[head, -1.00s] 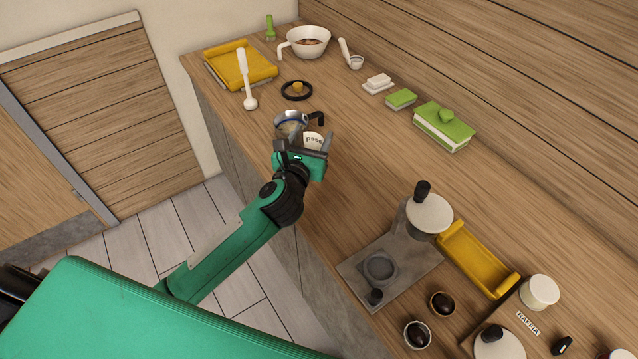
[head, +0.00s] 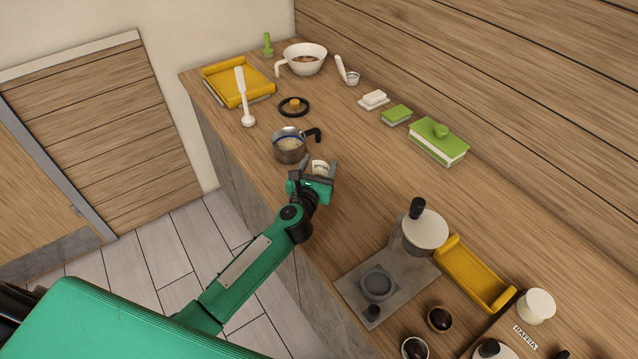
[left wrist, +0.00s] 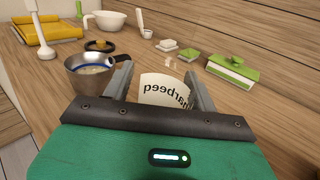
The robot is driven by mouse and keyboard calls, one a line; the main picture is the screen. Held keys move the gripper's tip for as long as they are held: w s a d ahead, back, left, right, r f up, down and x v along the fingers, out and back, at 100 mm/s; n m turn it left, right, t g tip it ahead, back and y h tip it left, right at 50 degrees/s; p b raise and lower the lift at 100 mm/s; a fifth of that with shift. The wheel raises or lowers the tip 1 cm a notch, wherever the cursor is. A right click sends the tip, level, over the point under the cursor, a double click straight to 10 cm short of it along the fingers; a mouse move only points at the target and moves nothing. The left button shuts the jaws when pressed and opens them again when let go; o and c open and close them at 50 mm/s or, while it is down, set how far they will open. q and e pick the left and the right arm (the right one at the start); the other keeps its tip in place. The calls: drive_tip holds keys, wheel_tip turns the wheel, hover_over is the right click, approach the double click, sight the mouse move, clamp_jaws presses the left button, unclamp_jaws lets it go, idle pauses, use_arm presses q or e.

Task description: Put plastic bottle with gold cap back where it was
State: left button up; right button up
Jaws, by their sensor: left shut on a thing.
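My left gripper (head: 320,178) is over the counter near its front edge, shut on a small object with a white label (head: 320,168). I take this to be the plastic bottle; a faint clear bit (left wrist: 170,64) shows just above the label. The gold cap cannot be made out, and the lower part is hidden by the gripper. Whether it touches the counter I cannot tell. My right gripper is not in view.
A steel pot (head: 288,150) with a black handle stands just left of the gripper. A green-topped box (head: 438,145) is at right. Bare counter lies towards the grey grinder stand (head: 385,285).

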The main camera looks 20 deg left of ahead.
use_arm(q)
drive_tip(key=shift+f, duration=0.9)
wheel_tip(320, 180, down, 4)
drive_tip(key=shift+r+b, duration=0.25)
drive_tip(key=shift+b, duration=0.7)
drive_tip(key=shift+f, duration=0.35)
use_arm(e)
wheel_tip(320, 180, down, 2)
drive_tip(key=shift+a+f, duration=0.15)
use_arm(q)
drive_tip(key=o, duration=0.6)
drive_tip(key=shift+f, duration=0.2)
drive_tip(key=o, duration=0.5)
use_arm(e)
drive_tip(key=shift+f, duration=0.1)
use_arm(q)
drive_tip(key=shift+r, duration=0.15)
